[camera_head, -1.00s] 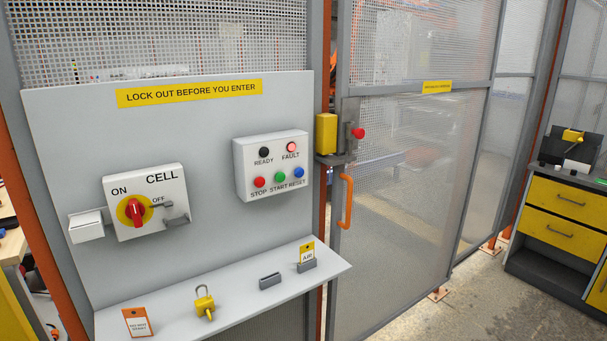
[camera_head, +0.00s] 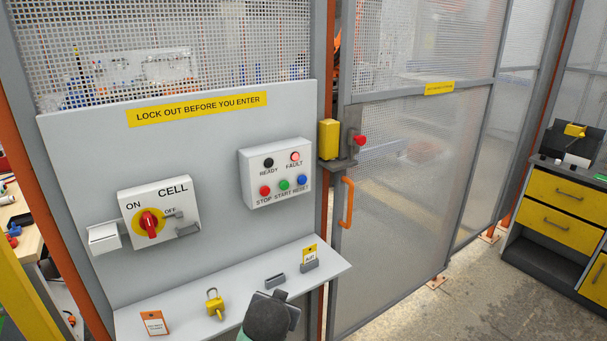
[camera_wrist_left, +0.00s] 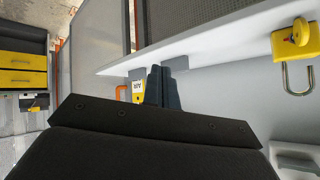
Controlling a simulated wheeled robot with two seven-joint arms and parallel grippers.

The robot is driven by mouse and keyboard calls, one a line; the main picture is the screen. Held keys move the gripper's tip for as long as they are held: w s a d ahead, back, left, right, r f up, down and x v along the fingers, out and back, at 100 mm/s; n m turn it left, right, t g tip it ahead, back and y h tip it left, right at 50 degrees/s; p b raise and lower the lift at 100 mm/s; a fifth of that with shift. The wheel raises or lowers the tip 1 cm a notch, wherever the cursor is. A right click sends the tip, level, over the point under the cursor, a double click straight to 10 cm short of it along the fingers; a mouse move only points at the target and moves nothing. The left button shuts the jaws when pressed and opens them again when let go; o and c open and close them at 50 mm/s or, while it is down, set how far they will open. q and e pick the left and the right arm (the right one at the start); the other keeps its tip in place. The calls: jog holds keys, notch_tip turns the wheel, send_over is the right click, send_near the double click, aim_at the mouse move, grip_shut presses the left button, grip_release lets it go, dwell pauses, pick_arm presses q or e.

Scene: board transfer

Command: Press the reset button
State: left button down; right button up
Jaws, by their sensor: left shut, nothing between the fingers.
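The blue reset button (camera_head: 302,181) is at the right end of the lower row on the white control box (camera_head: 276,172), beside the green start button (camera_head: 284,184) and the red stop button (camera_head: 265,190). The fault lamp (camera_head: 295,157) glows pinkish red; the ready lamp (camera_head: 268,163) is dark. My left gripper (camera_head: 286,296) is low at the front of the shelf, well below the box. It also shows in the left wrist view (camera_wrist_left: 158,78), shut and empty, beneath the shelf edge as pictured. My right gripper is not in view.
The shelf (camera_head: 240,284) carries a yellow padlock (camera_head: 214,305), an orange tag (camera_head: 154,323), a grey holder (camera_head: 275,280) and a yellow air tag (camera_head: 310,254). The red rotary switch (camera_head: 149,224) is left. The gate handle (camera_head: 347,202) is right. Space before the box is clear.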

pick_arm(q)
jog(key=w+d+r+m+t+y+p, duration=0.1)
jog(key=w+d+r+m+t+y, duration=0.15)
jog(key=w+r, duration=0.4)
jog(key=w+d+r+m+t+y+p, duration=0.1)
jog(key=w+r+m+t, duration=0.1)
jog(key=w+r+t, duration=0.35)
jog(key=w+d+r+m+t+h, duration=0.2)
jog(key=d+r+m+t+h, duration=0.3)
jog(key=m, duration=0.9)
jog(key=shift+w+d+r, duration=0.2)
jog(key=shift+d+r, duration=1.5)
jog(key=shift+r, duration=0.2)
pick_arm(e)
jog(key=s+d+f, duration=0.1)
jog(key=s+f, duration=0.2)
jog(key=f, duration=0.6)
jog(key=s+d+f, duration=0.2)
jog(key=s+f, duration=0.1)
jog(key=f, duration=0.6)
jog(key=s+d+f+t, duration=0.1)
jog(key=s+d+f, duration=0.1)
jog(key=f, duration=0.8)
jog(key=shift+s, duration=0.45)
pick_arm(q)
jog(key=shift+w+a+m+p, duration=0.1)
jog(key=shift+m+p, duration=0.15)
jog(key=shift+p, duration=0.05)
